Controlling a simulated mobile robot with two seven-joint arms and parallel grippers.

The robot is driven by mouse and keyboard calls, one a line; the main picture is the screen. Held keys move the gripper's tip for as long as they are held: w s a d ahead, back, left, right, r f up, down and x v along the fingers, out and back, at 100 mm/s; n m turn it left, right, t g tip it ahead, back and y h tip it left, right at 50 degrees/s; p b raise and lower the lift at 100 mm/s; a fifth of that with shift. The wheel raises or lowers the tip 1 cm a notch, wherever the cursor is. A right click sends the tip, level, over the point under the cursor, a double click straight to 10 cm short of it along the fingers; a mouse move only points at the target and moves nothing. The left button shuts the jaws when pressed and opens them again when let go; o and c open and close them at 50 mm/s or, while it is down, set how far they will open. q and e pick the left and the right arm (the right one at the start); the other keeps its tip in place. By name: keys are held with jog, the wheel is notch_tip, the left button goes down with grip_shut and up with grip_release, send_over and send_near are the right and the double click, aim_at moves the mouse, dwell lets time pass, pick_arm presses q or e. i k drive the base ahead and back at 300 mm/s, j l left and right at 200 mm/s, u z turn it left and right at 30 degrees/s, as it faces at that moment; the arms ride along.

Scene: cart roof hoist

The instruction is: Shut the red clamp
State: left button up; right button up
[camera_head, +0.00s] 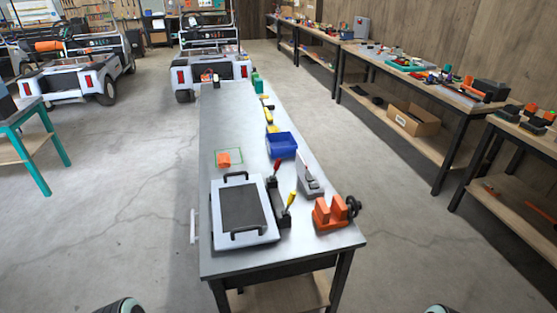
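The red clamp's handle (277,168) stands up, slightly tilted, at the right side of a white-framed panel (222,225) with a dark middle and two dark grips. The clamp jaws are too small to make out. My grippers are not in view; only small rounded parts of my arms show at the bottom edge, well short of the clamps.
The long metal table (225,120) also holds an orange vise (330,214), a grey angled piece (309,180), a blue bin (281,144) and an orange block (223,159) near a green outline. Floor on both sides is clear. White carts (213,66) stand beyond; benches line the right wall.

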aim_at(277, 161)
jog(key=i+l, duration=0.3)
jog(key=l, duration=0.2)
jog(key=i+l, duration=0.35)
jog(key=l+z, duration=0.05)
jog(key=l, duration=0.05)
